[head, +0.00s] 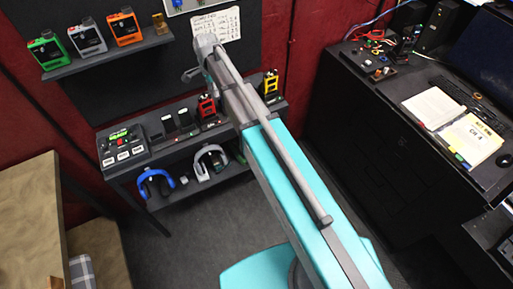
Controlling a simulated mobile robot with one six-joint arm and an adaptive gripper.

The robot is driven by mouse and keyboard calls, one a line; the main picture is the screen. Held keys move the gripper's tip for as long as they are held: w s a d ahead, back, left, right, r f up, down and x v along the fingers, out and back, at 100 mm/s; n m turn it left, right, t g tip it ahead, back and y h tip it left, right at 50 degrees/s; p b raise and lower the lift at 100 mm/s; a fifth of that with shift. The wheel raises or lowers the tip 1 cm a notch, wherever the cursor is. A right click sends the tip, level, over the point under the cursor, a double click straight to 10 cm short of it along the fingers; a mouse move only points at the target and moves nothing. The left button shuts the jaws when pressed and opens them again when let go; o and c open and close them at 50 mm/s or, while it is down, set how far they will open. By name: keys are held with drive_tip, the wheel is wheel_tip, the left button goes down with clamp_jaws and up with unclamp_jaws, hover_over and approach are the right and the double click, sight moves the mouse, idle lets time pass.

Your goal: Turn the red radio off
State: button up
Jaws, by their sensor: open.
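The red radio (207,105) stands upright on the dark shelf (163,143) against the back wall, just left of my arm in the picture. Its knobs and switch are too small to read. A yellow radio (270,82) stands farther right on the same shelf, across my arm. My gripper (190,75) is at the far end of my raised arm, above and a little left of the red radio in the picture. It is small and partly hidden by my wrist; it looks open and empty. I cannot tell its distance from the radio.
Dark charger slots (185,120) and a button box (122,146) share the shelf. Green, grey and orange radios (124,27) stand on an upper shelf. A black desk (400,100) is right; a brown table (30,220) is left.

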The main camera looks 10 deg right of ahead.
drive_tip(key=s+d+f+n+b, duration=0.5)
drive_tip(key=s+d+f+b, duration=0.1)
drive_tip(key=f+b, duration=0.3)
drive_tip(key=s+d+f+n+b, duration=0.5)
drive_tip(key=s+d+f+b, duration=0.2)
drive_tip(key=s+f+b, duration=0.2)
drive_tip(key=shift+s+d+f+y, duration=0.15)
drive_tip(key=shift+s+f+y, duration=0.1)
drive_tip(key=shift+f+y, duration=0.15)
idle(0.3)
idle(0.3)
drive_tip(key=s+d+n+h, duration=0.1)
drive_tip(key=s+d+n, duration=0.2)
drive_tip(key=s, duration=0.3)
drive_tip(key=shift+s+d, duration=0.15)
drive_tip(key=shift+d, duration=0.05)
idle(1.5)
